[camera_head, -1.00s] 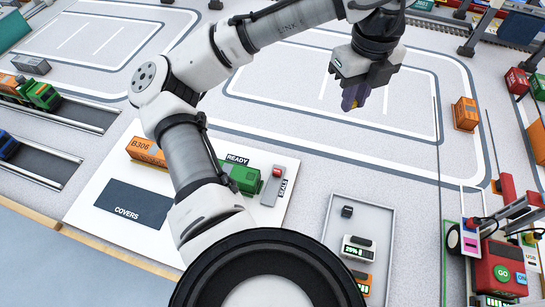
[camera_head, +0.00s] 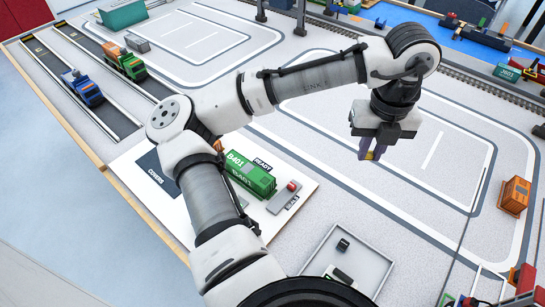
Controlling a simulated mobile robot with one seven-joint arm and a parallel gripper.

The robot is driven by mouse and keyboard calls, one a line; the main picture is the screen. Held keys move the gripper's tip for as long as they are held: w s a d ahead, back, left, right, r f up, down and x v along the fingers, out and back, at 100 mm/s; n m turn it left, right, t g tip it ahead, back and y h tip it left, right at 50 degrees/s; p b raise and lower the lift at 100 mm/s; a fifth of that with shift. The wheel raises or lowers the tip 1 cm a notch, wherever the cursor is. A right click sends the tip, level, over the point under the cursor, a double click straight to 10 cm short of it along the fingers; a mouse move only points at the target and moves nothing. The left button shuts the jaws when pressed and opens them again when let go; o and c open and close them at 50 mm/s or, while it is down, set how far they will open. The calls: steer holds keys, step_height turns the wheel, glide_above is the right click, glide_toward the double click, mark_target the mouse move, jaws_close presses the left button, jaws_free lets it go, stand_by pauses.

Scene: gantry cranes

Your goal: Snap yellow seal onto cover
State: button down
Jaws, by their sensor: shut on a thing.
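My gripper (camera_head: 373,148) hangs over the white-lined yard at the right of centre, fingers down. A green container (camera_head: 251,172) marked B401 stands on the white board by the READY label, left of and apart from my gripper. I cannot tell whether a cover is on it. A dark COVERS patch (camera_head: 151,164) lies at the board's left, partly behind my arm. A small grey block with a red top (camera_head: 291,187) stands by the SEALS label.
A grey tray (camera_head: 378,262) with a small dark block (camera_head: 343,245) lies at the front. An orange container (camera_head: 515,195) stands at the right. A green truck (camera_head: 124,62) and a blue truck (camera_head: 82,87) stand on lanes at the left. The marked yard below my gripper is clear.

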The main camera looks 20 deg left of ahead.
steer(key=a+f, duration=0.4)
steer(key=a, duration=0.8)
steer(key=m, duration=0.1)
glide_above(265, 182)
step_height(265, 182, down, 2)
steer(key=shift+f, duration=0.15)
steer(key=shift+a+f, duration=0.1)
steer(key=shift+f, duration=0.05)
step_height(265, 182, down, 4)
steer(key=b, duration=0.4)
steer(key=shift+f, duration=0.5)
steer(key=shift+f, duration=0.4)
stand_by(0.4)
steer(key=c, duration=0.8)
jaws_free()
steer(key=shift+r, duration=0.1)
